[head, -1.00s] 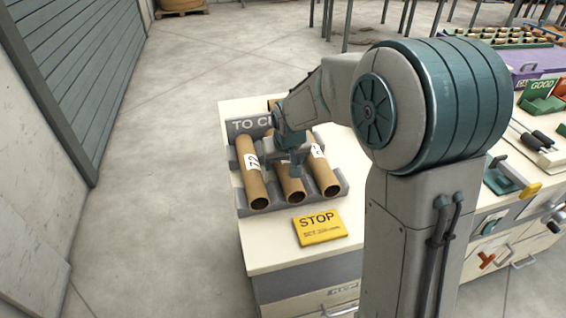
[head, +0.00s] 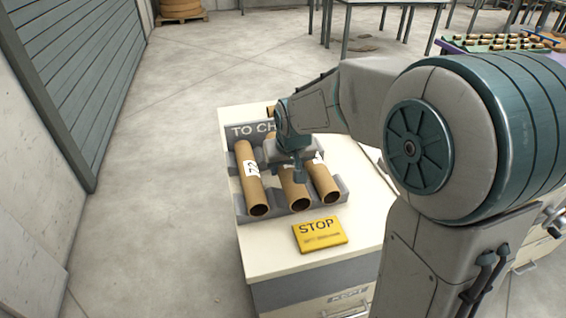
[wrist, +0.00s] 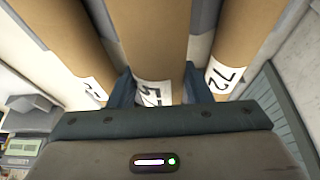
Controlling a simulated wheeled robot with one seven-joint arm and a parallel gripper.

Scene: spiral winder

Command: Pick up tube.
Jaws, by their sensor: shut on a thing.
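Three brown cardboard tubes lie side by side in a grey rack marked "TO CH…" in the head view: a left tube (head: 251,182), a middle tube (head: 294,192) and a right tube (head: 322,183). My gripper (head: 299,172) is over the middle tube. In the wrist view its two fingers (wrist: 158,88) straddle the middle tube (wrist: 153,35) near its white label and are shut on it. The tubes on either side show there too, one labelled 72. The middle tube appears still in its groove; I cannot tell of any lift. My gripper hides part of the middle and right tubes.
The grey rack (head: 282,214) stands on a cream cabinet top (head: 262,257). A yellow STOP sign (head: 320,234) lies in front of it. Another tube end shows behind the rack. Open floor (head: 160,180) lies to the left, by a grey shutter (head: 80,85).

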